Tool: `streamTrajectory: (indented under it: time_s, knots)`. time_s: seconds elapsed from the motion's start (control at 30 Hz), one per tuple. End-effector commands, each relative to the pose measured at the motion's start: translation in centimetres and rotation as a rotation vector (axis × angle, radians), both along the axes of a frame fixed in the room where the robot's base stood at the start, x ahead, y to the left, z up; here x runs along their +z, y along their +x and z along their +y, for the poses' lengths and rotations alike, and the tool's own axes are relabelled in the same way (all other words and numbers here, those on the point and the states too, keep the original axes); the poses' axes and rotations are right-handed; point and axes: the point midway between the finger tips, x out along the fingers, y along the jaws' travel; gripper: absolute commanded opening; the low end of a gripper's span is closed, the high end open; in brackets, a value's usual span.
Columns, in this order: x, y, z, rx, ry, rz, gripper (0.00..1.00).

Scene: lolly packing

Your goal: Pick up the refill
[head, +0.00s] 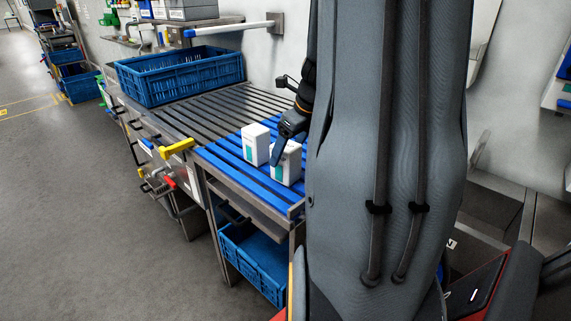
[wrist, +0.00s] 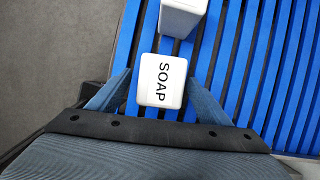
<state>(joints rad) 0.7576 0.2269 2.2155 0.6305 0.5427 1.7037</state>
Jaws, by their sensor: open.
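Two white box-shaped packs stand on the blue slats. The nearer pack, a refill (wrist: 161,82) marked "SOAP" on top, lies between the two spread fingers of my gripper (wrist: 160,92) in the wrist view. A gap shows on each side of it there. In the head view this refill (head: 287,165) stands upright, partly hidden by a finger. The other white pack (head: 256,145) stands just to its left and shows cut off at the top of the wrist view (wrist: 183,17). My gripper (head: 280,150) is open.
The slatted table (head: 226,160) has blue slats in front and grey slats behind. A blue crate (head: 178,77) stands at its far left end. Another blue crate (head: 255,262) sits below. A yellow handle (head: 177,147) sticks out at the table's side. My arm hides the right part.

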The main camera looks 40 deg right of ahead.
Motion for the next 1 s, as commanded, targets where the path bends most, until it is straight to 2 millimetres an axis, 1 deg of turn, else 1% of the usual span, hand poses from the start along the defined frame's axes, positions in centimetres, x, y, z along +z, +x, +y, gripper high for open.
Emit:
streamTrajectory:
  time_s: [0.17, 0.43, 0.57, 0.77, 1.0]
  knots:
    - [-1.5, 0.6, 0.1, 0.001, 0.002, 0.002, 0.72]
    - [-4.8, 2.0, 0.2, 0.002, 0.001, 0.001, 0.72]
    - [-5.3, 2.2, 0.2, 0.000, -0.001, 0.000, 0.72]
    - [-5.3, 2.2, 0.2, 0.000, -0.001, 0.000, 0.72]
    - [-5.3, 2.2, 0.2, 0.000, -0.001, 0.000, 0.31]
